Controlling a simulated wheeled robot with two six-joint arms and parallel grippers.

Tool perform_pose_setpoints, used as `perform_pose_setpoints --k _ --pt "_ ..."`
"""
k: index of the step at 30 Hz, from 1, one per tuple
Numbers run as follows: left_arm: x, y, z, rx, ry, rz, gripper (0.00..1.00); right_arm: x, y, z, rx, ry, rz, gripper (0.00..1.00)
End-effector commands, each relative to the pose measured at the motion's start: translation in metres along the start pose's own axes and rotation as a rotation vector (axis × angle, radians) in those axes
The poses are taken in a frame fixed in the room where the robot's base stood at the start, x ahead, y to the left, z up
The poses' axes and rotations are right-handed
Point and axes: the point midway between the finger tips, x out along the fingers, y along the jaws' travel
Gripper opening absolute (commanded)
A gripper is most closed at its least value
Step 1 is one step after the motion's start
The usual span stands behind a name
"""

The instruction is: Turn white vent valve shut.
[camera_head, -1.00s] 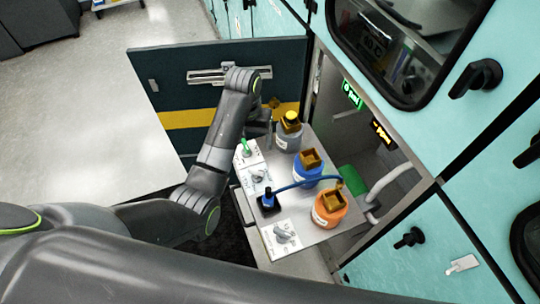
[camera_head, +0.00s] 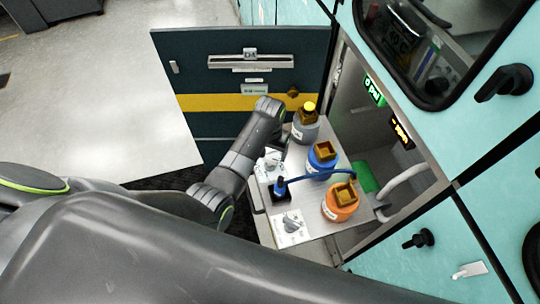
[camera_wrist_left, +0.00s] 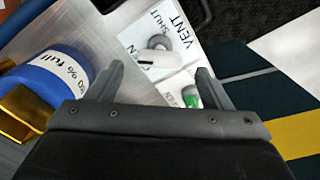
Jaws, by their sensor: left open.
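The white vent valve (camera_wrist_left: 146,60) sits on a white plate (camera_wrist_left: 203,17) marked VENT, with SHUT printed near it. In the left wrist view it lies between and just beyond the two fingertips. Which mark its handle points to is unclear. My left gripper (camera_wrist_left: 158,70) is open, with nothing visibly held between its fingers. In the head view my left gripper (camera_head: 284,143) reaches down over the plates and partly covers them. A green valve (camera_wrist_left: 190,97) on a neighbouring plate is close to the other finger. My right gripper is out of view.
A grey bottle (camera_head: 305,128), a blue bottle (camera_head: 321,160) and an orange bottle (camera_head: 340,204) stand on the metal shelf. A blue plug (camera_head: 279,185) with a hose and a grey knob (camera_head: 292,223) are nearby. A dark drawer front (camera_head: 220,82) stands behind.

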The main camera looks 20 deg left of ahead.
Motion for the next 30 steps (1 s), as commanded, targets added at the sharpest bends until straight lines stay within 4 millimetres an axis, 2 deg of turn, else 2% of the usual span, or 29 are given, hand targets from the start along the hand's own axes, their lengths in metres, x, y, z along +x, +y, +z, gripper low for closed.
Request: perform_pose_setpoints --k 3,9,20,30 --pt "0.017 0.000 0.000 0.000 -0.002 0.000 0.73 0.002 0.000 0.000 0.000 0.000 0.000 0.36" --pt "0.032 0.000 0.000 0.000 -0.001 0.000 0.73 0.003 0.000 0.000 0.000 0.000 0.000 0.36" --pt "0.035 0.000 0.000 0.000 0.000 0.001 0.71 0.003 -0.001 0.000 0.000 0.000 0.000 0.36" --pt "0.035 0.000 0.000 0.000 0.000 0.000 0.28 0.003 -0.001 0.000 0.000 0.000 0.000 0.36"
